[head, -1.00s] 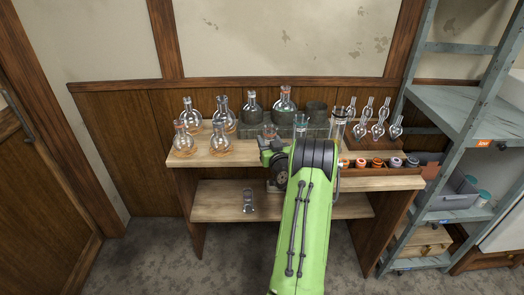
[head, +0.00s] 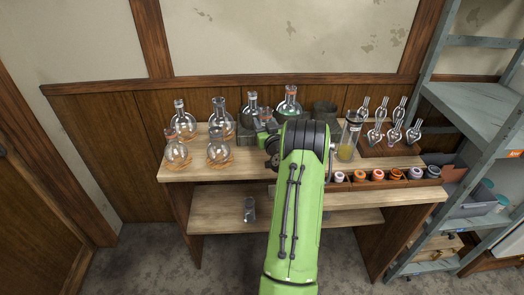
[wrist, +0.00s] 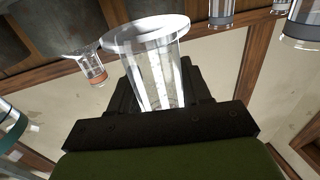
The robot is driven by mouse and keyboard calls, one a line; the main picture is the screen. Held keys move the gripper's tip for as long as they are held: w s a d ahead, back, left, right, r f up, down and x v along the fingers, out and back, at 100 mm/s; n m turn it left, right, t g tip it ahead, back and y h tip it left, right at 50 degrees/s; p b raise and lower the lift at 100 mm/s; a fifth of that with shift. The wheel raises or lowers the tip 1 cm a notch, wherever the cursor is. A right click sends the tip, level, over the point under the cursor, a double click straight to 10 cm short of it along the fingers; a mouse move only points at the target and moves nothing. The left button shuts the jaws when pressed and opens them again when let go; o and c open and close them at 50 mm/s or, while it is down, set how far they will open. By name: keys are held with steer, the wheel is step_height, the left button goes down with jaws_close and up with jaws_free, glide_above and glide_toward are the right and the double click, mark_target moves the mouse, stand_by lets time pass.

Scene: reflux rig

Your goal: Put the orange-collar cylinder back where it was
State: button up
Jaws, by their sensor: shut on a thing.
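A clear glass cylinder with a wide flared rim (wrist: 150,38) is held between the dark jaws of my gripper (wrist: 152,95) in the wrist view. Its rim faces the camera; no orange collar shows on the part I see. In the head view my green arm hides most of the gripper, over the middle of the bench (head: 235,175). A small glass top (head: 265,113) shows just left of the arm; I cannot tell if it is the held piece. A tall glass cylinder with yellow liquid (head: 348,137) stands right of the arm.
Pear-shaped glass pieces (head: 376,133) stand in a rack at the right. A tray of coloured rings (head: 396,174) runs along the front right. A small vessel (head: 250,210) is on the lower shelf.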

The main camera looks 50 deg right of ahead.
steer(key=f+b, duration=0.1)
steer(key=f, duration=0.3)
steer(key=f+b, duration=0.1)
steer(key=f, duration=0.4)
steer(key=shift+s+a+f, duration=0.1)
steer(key=shift+s+f, duration=0.1)
steer(key=o, duration=1.1)
steer(key=shift+o, duration=0.2)
steer(key=shift+r, duration=0.1)
